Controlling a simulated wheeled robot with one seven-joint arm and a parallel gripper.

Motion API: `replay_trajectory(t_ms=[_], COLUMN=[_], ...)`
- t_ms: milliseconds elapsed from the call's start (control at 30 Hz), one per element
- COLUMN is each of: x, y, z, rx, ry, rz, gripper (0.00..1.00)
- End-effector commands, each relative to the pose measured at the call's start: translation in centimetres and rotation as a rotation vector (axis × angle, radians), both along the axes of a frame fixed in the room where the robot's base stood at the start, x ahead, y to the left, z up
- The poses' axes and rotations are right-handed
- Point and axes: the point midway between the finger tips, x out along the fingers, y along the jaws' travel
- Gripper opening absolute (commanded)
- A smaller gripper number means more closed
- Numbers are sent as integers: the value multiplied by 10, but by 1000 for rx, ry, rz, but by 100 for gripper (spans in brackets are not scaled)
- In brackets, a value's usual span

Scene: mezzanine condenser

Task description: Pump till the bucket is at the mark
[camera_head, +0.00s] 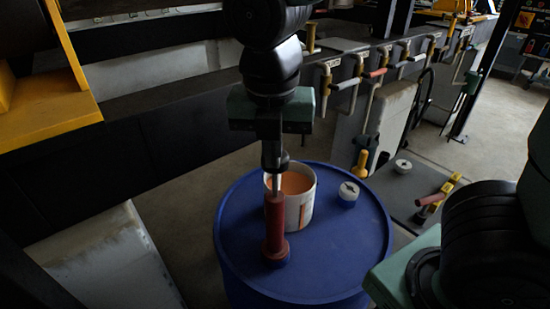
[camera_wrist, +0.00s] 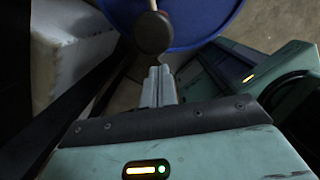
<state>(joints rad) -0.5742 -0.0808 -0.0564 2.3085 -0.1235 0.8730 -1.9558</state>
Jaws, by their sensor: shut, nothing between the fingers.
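A blue drum (camera_head: 330,262) stands in the head view, also seen at the top of the wrist view (camera_wrist: 205,18). On its lid is a red hand pump (camera_head: 275,225) with a thin rod and a dark round knob (camera_head: 277,160). Right behind the pump sits a white bucket (camera_head: 311,187) with orange inside and an orange upright strip on its front. I cannot make out the mark. My gripper (camera_head: 268,140) is shut and empty, just above the knob. In the wrist view the knob (camera_wrist: 153,33) is just beyond my fingertips (camera_wrist: 160,70); contact is unclear.
A small white-and-blue cap (camera_head: 348,194) lies on the drum lid, right of the bucket. A rail with several valves (camera_head: 375,72) runs behind. Yellow and red tools (camera_head: 438,196) lie on a grey surface at right. A yellow frame (camera_head: 45,110) stands at left.

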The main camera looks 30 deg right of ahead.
Motion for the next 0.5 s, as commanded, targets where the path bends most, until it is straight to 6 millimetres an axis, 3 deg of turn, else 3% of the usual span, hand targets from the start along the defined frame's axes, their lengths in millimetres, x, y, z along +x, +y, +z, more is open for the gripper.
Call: replay_trajectory(t_ms=[300,500], x=[-6,-9], y=[5,6], z=[75,107], rx=[4,2], ry=[-4,-1], rz=[-1,-2], gripper=[0,0])
